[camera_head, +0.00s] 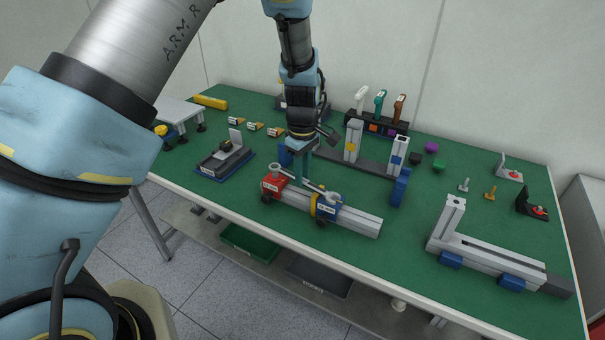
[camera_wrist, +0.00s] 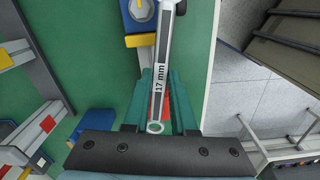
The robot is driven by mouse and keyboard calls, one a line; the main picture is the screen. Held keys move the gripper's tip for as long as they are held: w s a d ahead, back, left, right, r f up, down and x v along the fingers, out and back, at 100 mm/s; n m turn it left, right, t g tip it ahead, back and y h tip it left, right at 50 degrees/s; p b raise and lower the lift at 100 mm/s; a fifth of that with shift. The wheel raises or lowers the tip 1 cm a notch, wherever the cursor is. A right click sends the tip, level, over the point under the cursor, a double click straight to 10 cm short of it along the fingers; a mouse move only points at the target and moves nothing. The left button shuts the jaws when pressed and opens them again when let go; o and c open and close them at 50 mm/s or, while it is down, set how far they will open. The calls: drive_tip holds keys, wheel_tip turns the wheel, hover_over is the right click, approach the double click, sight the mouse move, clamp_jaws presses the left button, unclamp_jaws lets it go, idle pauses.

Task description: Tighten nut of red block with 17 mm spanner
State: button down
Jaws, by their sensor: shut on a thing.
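My gripper (camera_head: 303,178) has teal fingers and points down at the table. In the wrist view my gripper (camera_wrist: 160,76) is shut on the handle of a grey spanner (camera_wrist: 161,62) marked "17 mm". In the head view the spanner (camera_head: 318,188) lies roughly level above an aluminium profile. Its left end is over the red block (camera_head: 270,187), its right end over the blue block (camera_head: 328,211). The red block shows only partly between the fingers in the wrist view (camera_wrist: 155,104). I cannot tell whether the spanner's end sits on the red block's nut.
The profile (camera_head: 361,224) runs right from the blocks, with a yellow part (camera_head: 314,207) beside the blue block. A profile frame (camera_head: 345,167) stands close behind. An L-shaped profile (camera_head: 485,258) lies at right. A dark fixture (camera_head: 224,160) stands at left.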

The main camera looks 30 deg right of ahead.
drive_tip(key=shift+f+b, duration=0.6)
drive_tip(key=shift+f, duration=0.55)
drive_tip(key=shift+d, duration=0.2)
idle(0.3)
drive_tip(key=shift+r+p, duration=1.8)
drive_tip(key=shift+r, duration=0.55)
drive_tip(key=shift+f+b, duration=0.15)
drive_tip(key=shift+b, duration=0.4)
drive_tip(key=b, duration=0.3)
